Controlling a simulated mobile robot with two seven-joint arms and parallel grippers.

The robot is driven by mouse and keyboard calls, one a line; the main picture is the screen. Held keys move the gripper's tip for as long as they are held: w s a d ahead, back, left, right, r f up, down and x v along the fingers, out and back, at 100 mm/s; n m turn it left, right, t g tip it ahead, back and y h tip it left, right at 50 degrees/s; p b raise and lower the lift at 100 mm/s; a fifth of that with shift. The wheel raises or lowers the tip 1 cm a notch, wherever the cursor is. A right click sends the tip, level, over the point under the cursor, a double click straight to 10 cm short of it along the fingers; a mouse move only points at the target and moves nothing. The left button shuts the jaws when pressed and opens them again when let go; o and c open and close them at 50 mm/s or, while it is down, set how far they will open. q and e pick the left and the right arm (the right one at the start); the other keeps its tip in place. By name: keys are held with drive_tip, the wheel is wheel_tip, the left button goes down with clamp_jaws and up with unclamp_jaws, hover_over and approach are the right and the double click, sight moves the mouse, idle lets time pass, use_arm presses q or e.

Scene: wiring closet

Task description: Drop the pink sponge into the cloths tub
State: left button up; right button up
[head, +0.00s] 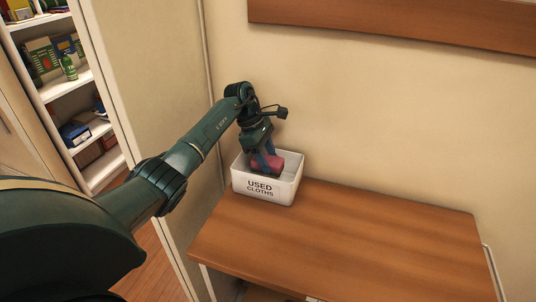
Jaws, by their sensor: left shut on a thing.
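The cloths tub (284,191) is a white open box with "USED CLOTHS" on its front. It stands at the back left corner of the wooden table, near the wall. My left gripper (267,166) points down over the tub's opening. It is shut on the pink sponge (289,165), which shows within the tub's rim. I cannot tell whether the sponge touches the tub's floor. My right gripper is not in view.
The wooden table (350,240) is clear to the right of the tub. A wooden board (400,28) is on the wall above.

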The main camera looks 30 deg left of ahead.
use_arm(q)
drive_tip(key=shift+f, duration=0.5)
drive_tip(key=o, duration=1.3)
